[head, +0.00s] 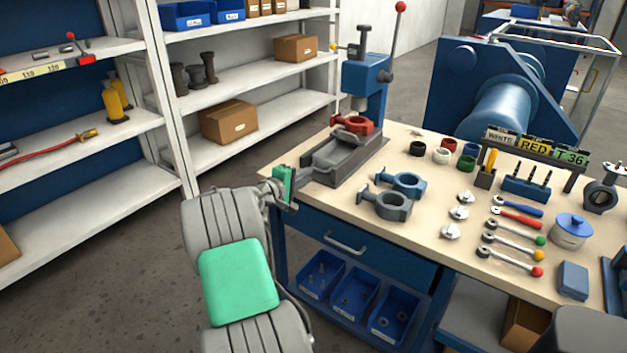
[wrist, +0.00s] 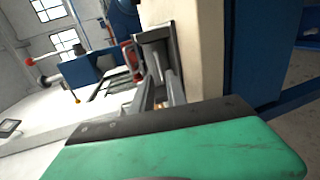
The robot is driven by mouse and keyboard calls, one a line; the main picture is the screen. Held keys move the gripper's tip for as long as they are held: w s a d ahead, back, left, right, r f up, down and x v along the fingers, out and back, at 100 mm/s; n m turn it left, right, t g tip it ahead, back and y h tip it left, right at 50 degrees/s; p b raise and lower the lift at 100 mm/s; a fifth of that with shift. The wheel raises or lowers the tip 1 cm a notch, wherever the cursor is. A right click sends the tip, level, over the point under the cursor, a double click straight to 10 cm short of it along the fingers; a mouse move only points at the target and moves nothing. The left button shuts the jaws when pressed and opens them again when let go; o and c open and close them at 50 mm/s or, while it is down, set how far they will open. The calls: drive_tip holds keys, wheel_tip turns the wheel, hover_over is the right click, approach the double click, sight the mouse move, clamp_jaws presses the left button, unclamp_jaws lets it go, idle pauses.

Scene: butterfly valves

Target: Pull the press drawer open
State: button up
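The blue press (head: 366,80) stands at the table's left corner, with a red-knobbed lever on top and a red valve body (head: 354,125) under its ram. The grey press drawer (head: 340,153) is a long, low tray below it. Its near end points left, at the table edge. My gripper (head: 291,197) is close beside that near end. In the wrist view my two grey fingers (wrist: 161,92) stand a little apart, pointing at a grey, U-shaped end piece (wrist: 154,38). Whether they touch or enclose a handle is hard to see.
The workbench (head: 425,215) holds blue-grey valve bodies (head: 387,203), rings, discs and levers right of the press. A blue table drawer (head: 350,242) and blue bins (head: 353,291) are below. Shelves (head: 240,125) stand behind left. Open floor (head: 120,270) lies left of the table.

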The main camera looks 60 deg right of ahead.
sight(318, 170)
drive_tip(key=x, duration=0.5)
drive_tip(key=shift+d, duration=0.15)
clamp_jaws()
idle(1.2)
